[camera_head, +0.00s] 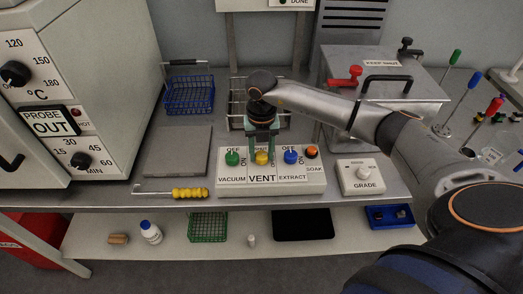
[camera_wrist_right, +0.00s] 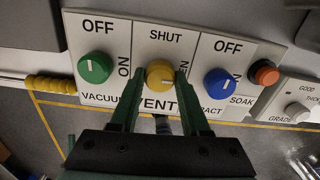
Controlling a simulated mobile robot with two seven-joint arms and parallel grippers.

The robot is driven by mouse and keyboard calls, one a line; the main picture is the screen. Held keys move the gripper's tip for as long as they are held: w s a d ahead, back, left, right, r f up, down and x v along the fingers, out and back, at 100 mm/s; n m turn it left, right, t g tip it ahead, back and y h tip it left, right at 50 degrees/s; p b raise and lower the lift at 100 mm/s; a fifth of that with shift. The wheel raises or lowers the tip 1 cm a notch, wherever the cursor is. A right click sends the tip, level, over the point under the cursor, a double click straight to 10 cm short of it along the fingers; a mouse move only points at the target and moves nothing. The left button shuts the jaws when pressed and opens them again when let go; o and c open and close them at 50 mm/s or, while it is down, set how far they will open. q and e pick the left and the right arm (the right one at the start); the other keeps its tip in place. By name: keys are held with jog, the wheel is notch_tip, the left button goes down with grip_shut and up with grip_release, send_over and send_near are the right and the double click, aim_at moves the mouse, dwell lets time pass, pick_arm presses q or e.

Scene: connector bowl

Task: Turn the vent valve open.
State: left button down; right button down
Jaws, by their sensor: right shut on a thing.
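The vent valve is a yellow knob (camera_head: 262,158) in the middle of a white panel (camera_head: 313,183), between a green VACUUM knob (camera_head: 232,158) and a blue EXTRACT knob (camera_head: 291,157). In the right wrist view the yellow knob (camera_wrist_right: 160,74) sits under the label SHUT, and its pale mark points sideways, toward the left. My right gripper (camera_head: 262,150) reaches down over the panel, its two green fingers (camera_wrist_right: 154,84) shut on the yellow knob, one on each side. The fingers partly cover the labels by the knob. My left gripper is not in view.
An orange SOAK button (camera_head: 311,152) is at the panel's right end, with a GRADE dial box (camera_head: 361,177) beyond it. A yellow-handled tool (camera_head: 190,194) lies at the front left. A blue wire basket (camera_head: 189,95) and a steel lidded tank (camera_head: 385,75) stand behind.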

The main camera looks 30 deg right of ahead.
aim_at(261, 154)
jog(key=shift+m, duration=0.5)
jog(key=shift+c, duration=1.9)
grip_release()
notch_tip(261, 154, up, 13)
jog(key=b, duration=0.1)
jog(key=shift+f, duration=0.2)
